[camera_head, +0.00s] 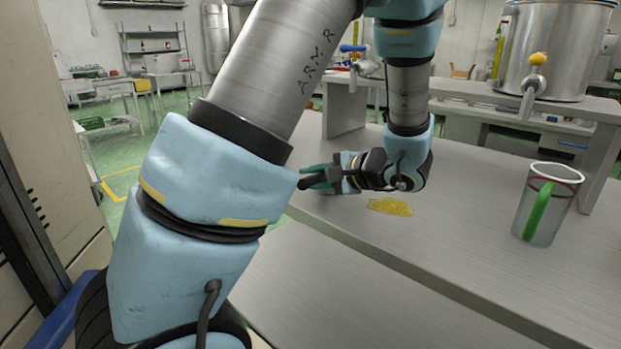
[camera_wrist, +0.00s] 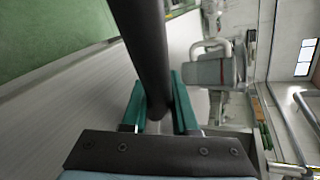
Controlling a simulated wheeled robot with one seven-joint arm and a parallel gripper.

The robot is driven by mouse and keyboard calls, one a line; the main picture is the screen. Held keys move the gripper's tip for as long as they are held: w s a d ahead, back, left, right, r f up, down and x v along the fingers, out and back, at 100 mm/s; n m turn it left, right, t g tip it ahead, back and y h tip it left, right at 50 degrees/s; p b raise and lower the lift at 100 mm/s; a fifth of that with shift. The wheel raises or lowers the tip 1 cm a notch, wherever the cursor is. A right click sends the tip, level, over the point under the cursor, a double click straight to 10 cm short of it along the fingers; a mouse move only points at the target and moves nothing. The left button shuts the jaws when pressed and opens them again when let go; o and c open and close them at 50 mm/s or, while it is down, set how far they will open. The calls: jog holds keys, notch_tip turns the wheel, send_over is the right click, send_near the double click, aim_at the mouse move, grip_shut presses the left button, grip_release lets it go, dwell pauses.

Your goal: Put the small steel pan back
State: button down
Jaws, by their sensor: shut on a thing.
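My gripper (camera_head: 318,178) is low over the grey bench top, at its left edge, with its green fingers pointing left. In the wrist view the two green fingers (camera_wrist: 158,103) are shut on a dark round handle (camera_wrist: 150,50), which runs away from the gripper to the top of the picture. A short piece of the dark handle (camera_head: 305,183) also shows beside the fingertips in the head view. No steel pan body is visible in either view; my arm covers part of the head view.
A large steel tank (camera_head: 555,50) with a tap stands on a raised shelf behind. A lower grey surface (camera_head: 330,290) lies in front.

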jog(key=c, duration=0.7)
grip_release()
jog(key=b+v, duration=0.1)
jog(key=v, duration=1.1)
jog(key=shift+s, duration=0.1)
